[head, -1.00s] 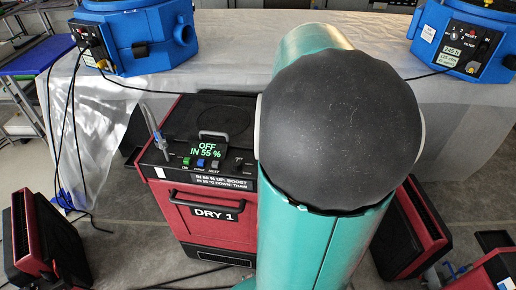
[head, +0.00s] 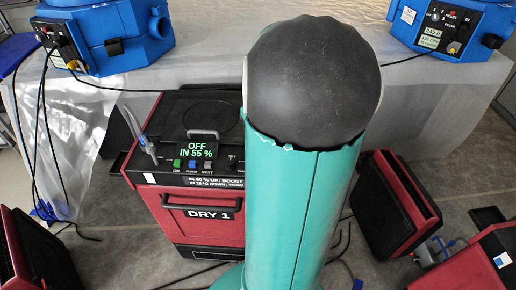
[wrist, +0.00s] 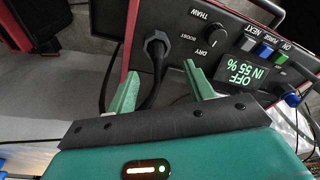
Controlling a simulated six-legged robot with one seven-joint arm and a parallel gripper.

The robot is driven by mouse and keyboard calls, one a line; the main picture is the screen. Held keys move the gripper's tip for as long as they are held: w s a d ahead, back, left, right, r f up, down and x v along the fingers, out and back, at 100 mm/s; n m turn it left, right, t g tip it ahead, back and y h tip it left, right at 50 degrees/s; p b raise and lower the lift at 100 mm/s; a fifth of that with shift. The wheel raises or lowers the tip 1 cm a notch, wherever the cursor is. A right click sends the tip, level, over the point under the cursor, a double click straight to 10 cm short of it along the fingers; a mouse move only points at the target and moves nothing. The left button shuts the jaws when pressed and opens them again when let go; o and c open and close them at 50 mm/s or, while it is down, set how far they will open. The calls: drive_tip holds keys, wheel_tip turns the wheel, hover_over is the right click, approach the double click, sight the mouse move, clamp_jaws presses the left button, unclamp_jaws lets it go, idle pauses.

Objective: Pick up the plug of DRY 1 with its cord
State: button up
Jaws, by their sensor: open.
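The DRY 1 machine (head: 170,225) is a red box with a black top; its display (head: 197,150) reads OFF, IN 55 %. My arm hides its right side in the head view. In the wrist view its panel shows a selector knob (wrist: 215,38) and the black plug (wrist: 157,45), seated in the panel. The black cord (wrist: 154,88) bends from the plug back between my fingers. My gripper (wrist: 161,60) is open, with one green finger on each side of the plug and cord. I cannot tell whether either finger touches them. The head view does not show the gripper.
Two blue machines (head: 105,38) (head: 455,28) stand on a sheet-covered surface (head: 270,55) behind. Other red boxes stand at the left (head: 35,255) and right (head: 395,205). Black cables (head: 62,150) hang at the left, and more cable lies on the floor around DRY 1.

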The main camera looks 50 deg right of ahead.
drive_tip(key=shift+s+f, duration=0.15)
drive_tip(key=shift+f, duration=0.5)
drive_tip(key=f, duration=0.3)
drive_tip(key=w+f, duration=0.1)
drive_tip(key=f, duration=0.1)
drive_tip(key=shift+d, duration=0.4)
drive_tip(key=shift+w, duration=0.1)
drive_tip(key=c, duration=1.1)
